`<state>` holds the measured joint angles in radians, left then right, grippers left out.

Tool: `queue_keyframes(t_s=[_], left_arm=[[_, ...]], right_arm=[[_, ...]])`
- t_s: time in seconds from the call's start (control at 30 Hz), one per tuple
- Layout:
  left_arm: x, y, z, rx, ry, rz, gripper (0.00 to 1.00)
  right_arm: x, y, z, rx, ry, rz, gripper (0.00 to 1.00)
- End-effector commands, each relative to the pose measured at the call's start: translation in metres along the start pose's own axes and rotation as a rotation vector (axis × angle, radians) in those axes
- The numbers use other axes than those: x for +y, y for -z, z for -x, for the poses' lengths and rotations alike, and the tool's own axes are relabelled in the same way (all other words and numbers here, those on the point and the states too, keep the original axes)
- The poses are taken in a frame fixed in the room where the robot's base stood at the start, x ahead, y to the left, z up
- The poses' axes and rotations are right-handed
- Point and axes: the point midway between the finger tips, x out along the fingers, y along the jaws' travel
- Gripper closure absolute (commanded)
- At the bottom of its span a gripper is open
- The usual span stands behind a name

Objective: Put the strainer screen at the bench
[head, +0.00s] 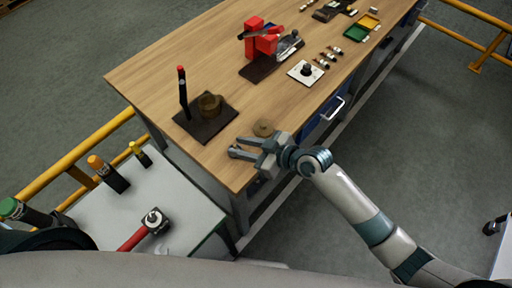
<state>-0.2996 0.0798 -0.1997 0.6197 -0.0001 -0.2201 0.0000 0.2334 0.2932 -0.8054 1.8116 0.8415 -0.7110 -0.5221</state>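The wooden bench (150,66) runs from the middle left to the upper right. A small round tan-brown disc (264,127), which looks like the strainer screen, lies flat near the bench's front edge. Its mesh is too small to make out. My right gripper (236,147) is above the bench's near corner, just below the disc in the picture. Its two fingers point left and are apart, with nothing seen between them. The disc is beside the gripper body, not between the fingertips. My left gripper is not in view.
A dark mat (222,124) holds a brass cylinder (211,106) and an upright red-tipped tool (183,92). A red vise (262,40) and a white plate (305,73) stand farther along. A grey side table (185,193) with a red-handled tool (133,239) is at lower left, beside yellow rails (85,148).

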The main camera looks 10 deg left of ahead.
Motion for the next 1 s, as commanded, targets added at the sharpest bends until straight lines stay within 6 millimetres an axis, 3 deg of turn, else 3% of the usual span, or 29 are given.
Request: queue_keyframes(t_s=[0.27,0.7,1.0], left_arm=[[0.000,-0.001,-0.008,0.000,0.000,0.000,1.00],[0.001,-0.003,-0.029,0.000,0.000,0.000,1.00],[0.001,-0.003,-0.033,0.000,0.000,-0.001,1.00]], right_arm=[[0.001,-0.002,0.026,0.000,-0.001,0.003,0.72],[0.000,-0.002,0.100,-0.001,0.000,0.002,0.72],[0.000,0.001,0.120,0.000,0.001,0.000,0.72]])
